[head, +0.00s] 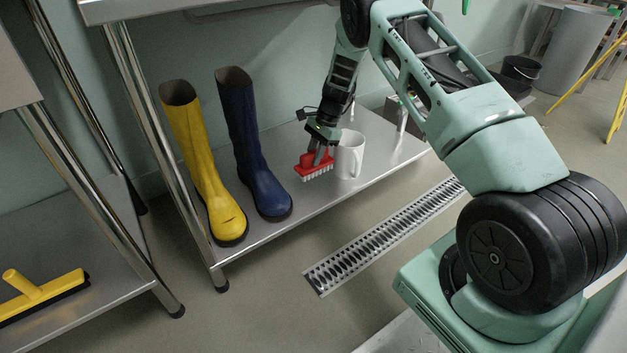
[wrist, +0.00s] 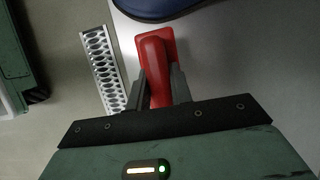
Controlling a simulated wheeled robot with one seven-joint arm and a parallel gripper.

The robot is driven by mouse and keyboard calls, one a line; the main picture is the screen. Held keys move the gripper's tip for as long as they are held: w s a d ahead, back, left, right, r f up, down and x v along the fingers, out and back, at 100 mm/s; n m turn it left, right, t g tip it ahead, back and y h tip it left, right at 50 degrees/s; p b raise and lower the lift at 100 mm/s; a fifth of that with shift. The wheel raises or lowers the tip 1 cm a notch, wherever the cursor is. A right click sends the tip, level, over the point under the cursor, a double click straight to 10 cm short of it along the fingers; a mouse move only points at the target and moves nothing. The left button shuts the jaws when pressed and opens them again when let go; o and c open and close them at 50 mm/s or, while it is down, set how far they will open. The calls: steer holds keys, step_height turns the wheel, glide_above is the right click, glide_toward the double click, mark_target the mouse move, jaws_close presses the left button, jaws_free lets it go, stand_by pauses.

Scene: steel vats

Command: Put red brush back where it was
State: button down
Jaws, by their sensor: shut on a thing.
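The red brush (head: 314,168) has a red body and pale bristles pointing down. My gripper (head: 322,152) is shut on it, just left of a white mug (head: 349,155) at the steel shelf in the head view. In the wrist view the brush (wrist: 157,60) shows between the fingers of my gripper (wrist: 160,90). I cannot tell for sure whether the bristles touch the shelf.
A yellow boot (head: 203,165) and a blue boot (head: 252,150) stand upright on the shelf (head: 285,235), left of the brush. A floor drain grate (head: 385,235) runs in front. A yellow squeegee (head: 40,292) lies on another shelf at the lower left.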

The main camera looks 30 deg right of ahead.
mark_target(314, 172)
step_height(314, 172, down, 7)
steer(key=b, duration=0.3)
steer(key=shift+b, duration=0.35)
steer(key=shift+r, duration=0.1)
steer(key=c, duration=1.3)
jaws_free()
steer(key=shift+o, duration=0.2)
steer(key=p+v, duration=0.6)
steer(key=v, duration=0.6)
